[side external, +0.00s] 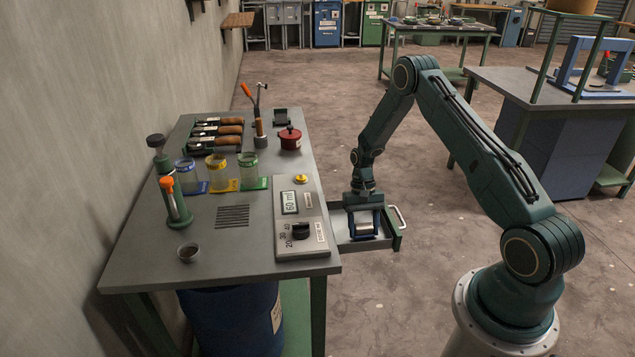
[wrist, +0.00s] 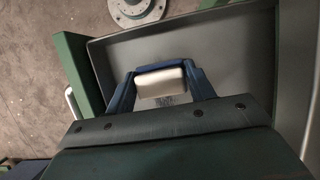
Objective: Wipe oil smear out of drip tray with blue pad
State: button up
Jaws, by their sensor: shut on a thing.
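The drip tray (side external: 339,224) is a grey drawer-like tray with a green front and a pale handle, pulled out at the table's right side. Its bare grey floor shows in the wrist view (wrist: 235,55). My gripper (side external: 365,224) reaches down into the tray, and its blue fingers (wrist: 160,85) are shut on a pale block (wrist: 160,80). I take this block to be the upper part of the pad; blue also shows around its base in the side view, but pad and fingers are hard to separate there.
A dispenser panel (side external: 299,222) with a black knob stands just left of the tray. Farther left are several jars, a red pot (side external: 290,138), a small metal cup (side external: 188,252) and a tool rack. Open floor lies right of the tray.

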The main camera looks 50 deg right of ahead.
aim_at(357, 220)
jog(key=shift+w+d, duration=2.85)
jog(key=shift+s+a, duration=4)
jog(key=shift+s, duration=0.05)
notch_tip(357, 220, up, 8)
jog(key=shift+w, duration=0.1)
